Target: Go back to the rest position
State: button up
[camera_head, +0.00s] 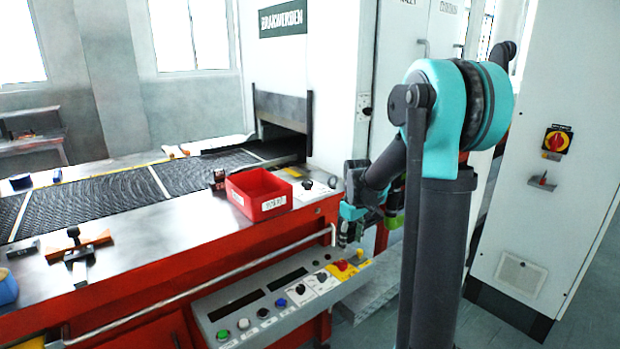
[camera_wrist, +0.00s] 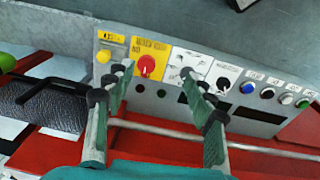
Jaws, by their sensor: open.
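My gripper (camera_head: 352,232) hangs above the right end of the control panel in the head view, with my arm folded down toward it. In the wrist view my gripper (camera_wrist: 162,85) has its two green fingers spread apart, with nothing between them. The control panel (camera_head: 240,318) lies beyond the fingertips. Its red knob on a yellow plate (camera_wrist: 147,66) and a black switch on a white plate (camera_wrist: 222,84) show near the fingertips. I cannot tell the exact gap between fingertips and panel.
A red bin (camera_head: 252,202) stands on the machine's metal edge beside the mesh belt (camera_head: 100,200). A metal rail (camera_head: 200,285) runs along the red front. A white cabinet (camera_head: 560,90) with a red rotary switch (camera_head: 557,141) stands at the right. Some floor (camera_head: 360,335) is clear.

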jog(key=s+d+f+m+t, duration=0.1)
jog(key=s+f+m, duration=0.1)
jog(key=s, duration=1)
jog(key=s+d+f+m+t, duration=0.1)
jog(key=s+m, duration=0.4)
jog(key=s, duration=0.7)
notch_tip(320, 180, down, 2)
jog(key=shift+d+f+m+t, duration=0.1)
jog(key=shift+d+m+t, duration=0.2)
jog(key=shift+t, duration=0.3)
